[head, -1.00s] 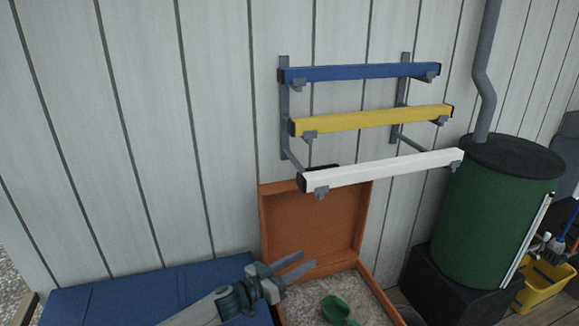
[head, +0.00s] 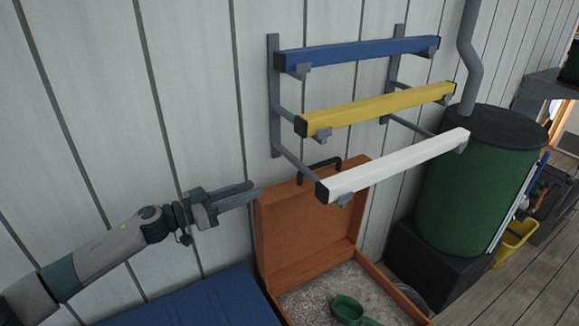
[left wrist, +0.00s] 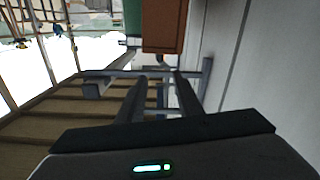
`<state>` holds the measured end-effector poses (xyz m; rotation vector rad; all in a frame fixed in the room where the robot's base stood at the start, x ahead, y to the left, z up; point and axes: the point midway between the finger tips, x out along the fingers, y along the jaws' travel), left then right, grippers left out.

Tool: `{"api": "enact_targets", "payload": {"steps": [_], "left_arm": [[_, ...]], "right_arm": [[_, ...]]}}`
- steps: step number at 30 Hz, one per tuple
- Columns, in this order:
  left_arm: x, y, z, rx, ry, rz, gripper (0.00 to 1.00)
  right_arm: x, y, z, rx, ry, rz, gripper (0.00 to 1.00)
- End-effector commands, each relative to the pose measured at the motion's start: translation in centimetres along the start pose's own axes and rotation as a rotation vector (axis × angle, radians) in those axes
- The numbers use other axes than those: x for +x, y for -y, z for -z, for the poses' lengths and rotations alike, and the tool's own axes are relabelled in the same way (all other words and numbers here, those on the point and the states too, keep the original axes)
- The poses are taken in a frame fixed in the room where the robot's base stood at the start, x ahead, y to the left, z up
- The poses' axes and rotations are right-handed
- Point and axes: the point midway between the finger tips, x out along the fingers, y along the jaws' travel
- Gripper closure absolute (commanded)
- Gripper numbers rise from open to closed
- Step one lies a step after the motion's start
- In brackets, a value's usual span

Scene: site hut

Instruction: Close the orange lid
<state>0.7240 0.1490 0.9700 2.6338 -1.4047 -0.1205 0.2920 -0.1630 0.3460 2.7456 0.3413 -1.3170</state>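The orange lid (head: 305,220) stands open, nearly upright, at the back of an orange box (head: 385,278), close to the wall. A black handle (head: 318,168) is on its top edge. My left gripper (head: 254,192) is just left of the lid's upper left corner, its fingers pointing right; I cannot tell whether it touches. In the left wrist view the gripper (left wrist: 160,77) has its two fingers apart with nothing between them, and the lid (left wrist: 165,27) shows ahead. My right gripper is not in view.
Grey sand and a green scoop (head: 347,308) lie in the box. A rack with blue, yellow and white bars (head: 395,165) juts over the lid's right side. A green drum (head: 475,190) stands right. A blue chest (head: 205,302) stands left of the box.

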Motion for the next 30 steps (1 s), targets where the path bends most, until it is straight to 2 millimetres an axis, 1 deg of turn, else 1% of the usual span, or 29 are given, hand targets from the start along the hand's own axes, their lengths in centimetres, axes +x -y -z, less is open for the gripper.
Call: {"api": "enact_targets", "payload": {"steps": [9,17,23,26,30], "left_arm": [[0.0,0.0,0.0,0.000,0.001,-0.001,0.68],[0.5,0.0,0.1,0.000,0.000,0.000,0.68],[2.3,0.0,0.1,-0.001,-0.001,-0.001,0.68],[3.8,0.0,0.2,0.001,-0.002,-0.001,0.68],[6.2,-0.1,0.2,-0.001,-0.001,-0.001,0.68]], "right_arm": [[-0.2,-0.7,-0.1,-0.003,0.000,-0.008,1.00],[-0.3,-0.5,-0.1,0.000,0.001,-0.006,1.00],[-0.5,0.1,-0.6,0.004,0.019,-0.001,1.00],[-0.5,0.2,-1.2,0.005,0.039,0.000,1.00],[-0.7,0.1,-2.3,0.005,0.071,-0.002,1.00]]}}
